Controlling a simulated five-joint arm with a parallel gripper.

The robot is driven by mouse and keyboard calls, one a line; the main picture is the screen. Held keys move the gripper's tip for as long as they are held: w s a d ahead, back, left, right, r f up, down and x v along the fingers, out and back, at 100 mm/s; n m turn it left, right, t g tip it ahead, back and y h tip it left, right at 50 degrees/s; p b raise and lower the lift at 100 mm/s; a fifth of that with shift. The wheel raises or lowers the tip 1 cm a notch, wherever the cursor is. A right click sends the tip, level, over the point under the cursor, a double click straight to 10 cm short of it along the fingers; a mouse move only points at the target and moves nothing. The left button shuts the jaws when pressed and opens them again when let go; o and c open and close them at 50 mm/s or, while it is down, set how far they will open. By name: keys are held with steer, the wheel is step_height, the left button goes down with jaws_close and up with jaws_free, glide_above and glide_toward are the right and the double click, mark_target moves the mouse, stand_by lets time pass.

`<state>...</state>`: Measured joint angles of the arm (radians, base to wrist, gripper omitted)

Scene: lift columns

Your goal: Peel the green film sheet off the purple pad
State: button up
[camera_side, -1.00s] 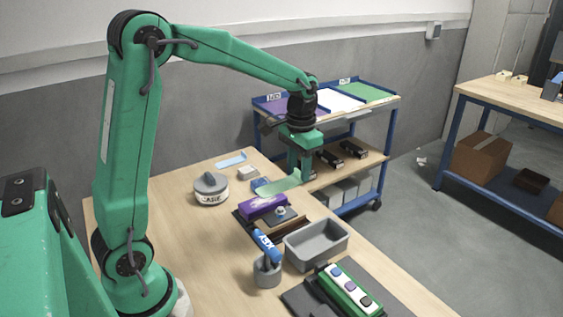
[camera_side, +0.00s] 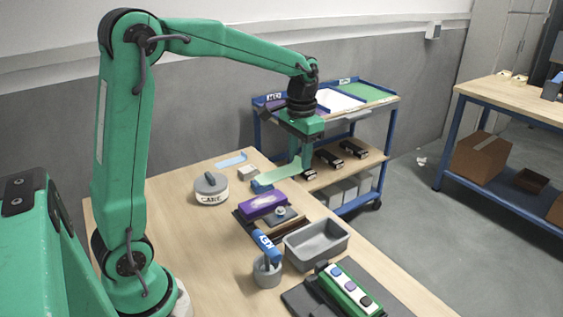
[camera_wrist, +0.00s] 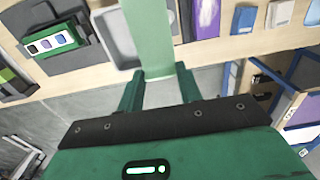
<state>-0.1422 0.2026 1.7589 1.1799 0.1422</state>
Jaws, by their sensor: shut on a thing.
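The purple pad (camera_side: 262,204) lies on a dark base on the table, its top bare with a pale mark; it also shows in the wrist view (camera_wrist: 206,18). The green film sheet (camera_side: 279,173) is translucent and stretches left from my gripper, above the table behind the pad. In the side view it looks clear of the pad. In the wrist view the film (camera_wrist: 152,32) runs from between the fingers past the top edge, so its far end is hidden there. My gripper (camera_side: 300,168) is shut on the film's edge, raised above the table's far edge.
A grey tray (camera_side: 318,255), a cup with a blue marker (camera_side: 267,270) and a button panel (camera_side: 350,290) stand nearer on the table (camera_side: 205,240). A round grey-and-white container (camera_side: 211,190) is left of the pad. A blue-framed cart (camera_side: 385,155) stands behind.

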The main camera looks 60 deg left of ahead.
steer(key=shift+r, duration=0.9)
